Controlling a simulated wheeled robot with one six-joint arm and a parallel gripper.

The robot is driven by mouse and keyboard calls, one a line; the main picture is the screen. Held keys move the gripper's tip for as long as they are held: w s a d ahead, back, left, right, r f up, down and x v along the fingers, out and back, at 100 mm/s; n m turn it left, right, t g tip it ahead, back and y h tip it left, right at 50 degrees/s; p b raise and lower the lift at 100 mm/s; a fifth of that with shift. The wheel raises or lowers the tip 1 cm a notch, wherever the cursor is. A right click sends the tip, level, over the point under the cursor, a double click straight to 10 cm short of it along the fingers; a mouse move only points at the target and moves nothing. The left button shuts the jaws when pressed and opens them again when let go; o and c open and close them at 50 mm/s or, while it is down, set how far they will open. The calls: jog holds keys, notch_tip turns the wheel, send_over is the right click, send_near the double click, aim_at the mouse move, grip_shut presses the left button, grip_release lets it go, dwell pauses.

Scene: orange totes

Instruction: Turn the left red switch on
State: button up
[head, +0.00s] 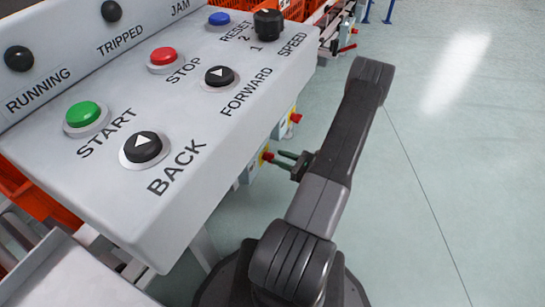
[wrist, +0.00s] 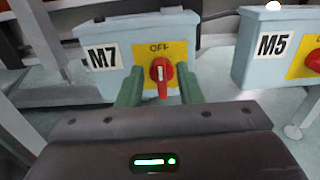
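The left red switch (wrist: 161,76) is a rotary knob on a yellow plate marked OFF, on a pale blue box (wrist: 125,62) labelled M7. Its white-marked handle stands about vertical. It also shows in the head view (head: 266,157), under the console's right edge. My gripper (wrist: 160,88) is open, with one green finger on each side of the knob and gaps between. In the head view my gripper (head: 281,157) reaches left toward this switch. Whether the fingertips are level with the knob in depth is hard to tell.
A second pale blue box (wrist: 255,65) labelled M5 stands to the right, with its own red switch (wrist: 314,61). The grey console (head: 215,150) with START, STOP and BACK buttons overhangs at the left. Green floor (head: 450,180) is clear at the right.

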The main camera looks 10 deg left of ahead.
aim_at(274, 156)
jog(key=shift+x, duration=1.95)
jog(key=shift+b, duration=0.3)
grip_shut()
jog(key=shift+s, duration=0.1)
